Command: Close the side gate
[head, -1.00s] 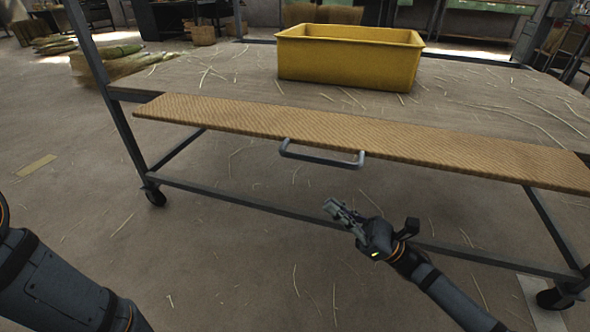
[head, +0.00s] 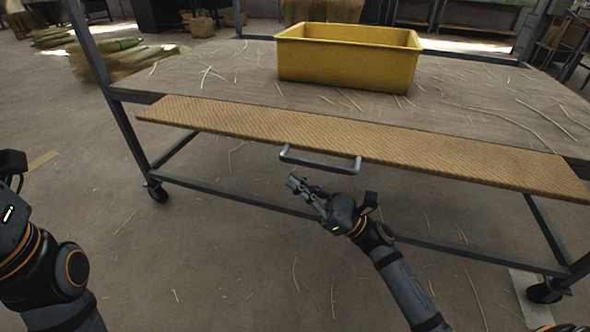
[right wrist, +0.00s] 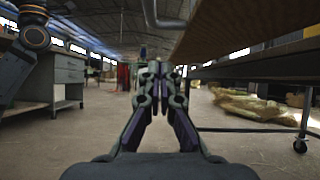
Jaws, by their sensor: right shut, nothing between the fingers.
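The side gate (head: 350,140) is a long tan ribbed panel along the near edge of the cart. It sticks out toward me, folded down from the cart bed. A grey bar handle (head: 320,164) hangs at its near edge. My right gripper (head: 294,182) is just below the handle's left part, apart from it, shut and empty. In the right wrist view the closed fingertips (right wrist: 157,70) point forward, with the handle (right wrist: 166,22) above them and the gate's brown underside (right wrist: 225,28) at upper right. My left arm shows at the left edge of the head view; its fingers are out of frame.
The cart bed (head: 215,75) holds a yellow bin (head: 345,62) and scattered straws. Below the gate are a lower frame rail (head: 235,203) and caster wheels (head: 158,193). Straw bundles (head: 110,62) lie behind left. The floor in front is open.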

